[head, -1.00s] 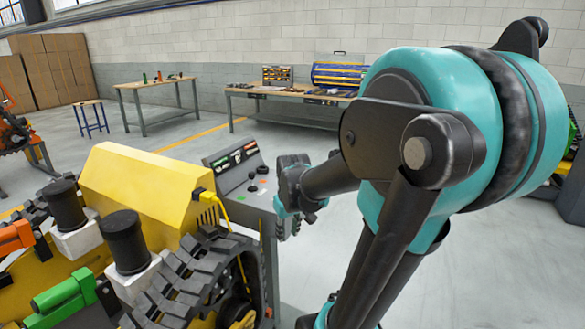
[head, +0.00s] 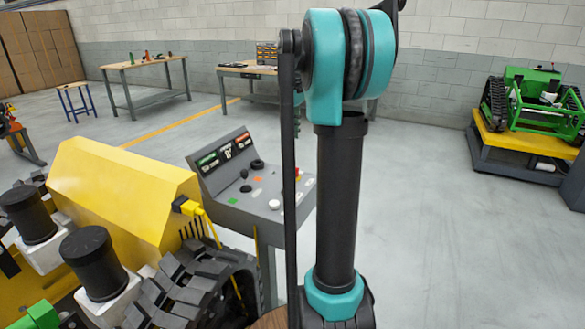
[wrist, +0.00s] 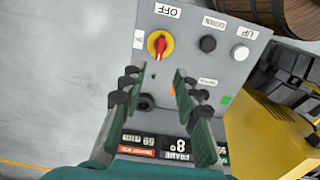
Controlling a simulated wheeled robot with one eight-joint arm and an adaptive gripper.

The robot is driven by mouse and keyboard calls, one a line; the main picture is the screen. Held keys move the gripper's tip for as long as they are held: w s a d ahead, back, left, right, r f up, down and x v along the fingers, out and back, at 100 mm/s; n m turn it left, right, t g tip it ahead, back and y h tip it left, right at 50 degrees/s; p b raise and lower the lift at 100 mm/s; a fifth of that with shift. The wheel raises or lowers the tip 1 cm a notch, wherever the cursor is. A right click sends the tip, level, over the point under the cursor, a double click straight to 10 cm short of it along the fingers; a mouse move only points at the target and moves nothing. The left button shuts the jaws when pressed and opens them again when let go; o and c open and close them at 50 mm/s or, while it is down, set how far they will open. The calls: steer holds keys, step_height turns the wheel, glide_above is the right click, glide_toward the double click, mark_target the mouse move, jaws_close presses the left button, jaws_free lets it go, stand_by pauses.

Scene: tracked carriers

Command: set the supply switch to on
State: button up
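The supply switch, a red knob on a yellow round base (wrist: 160,44), is on the grey control panel (wrist: 185,70) in the wrist view. An OFF label is above it and a smaller label, too small to read surely, is to its left. The knob's handle runs roughly up and down in the picture, tilted a little. My gripper (wrist: 156,80) is open and empty, its fingers pointing at the panel, the switch beyond and between the tips. I see no contact.
A black button (wrist: 208,44) and a white button (wrist: 240,52), labelled DOWN and UP, are to the right of the switch. A yellow tracked carrier (head: 125,195) stands left of the panel. A barrel (wrist: 297,18) is close by.

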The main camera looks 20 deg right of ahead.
mark_target(293, 168)
step_height(293, 168, down, 14)
steer(key=shift+r, duration=0.25)
steer(key=shift+c, duration=0.5)
jaws_close()
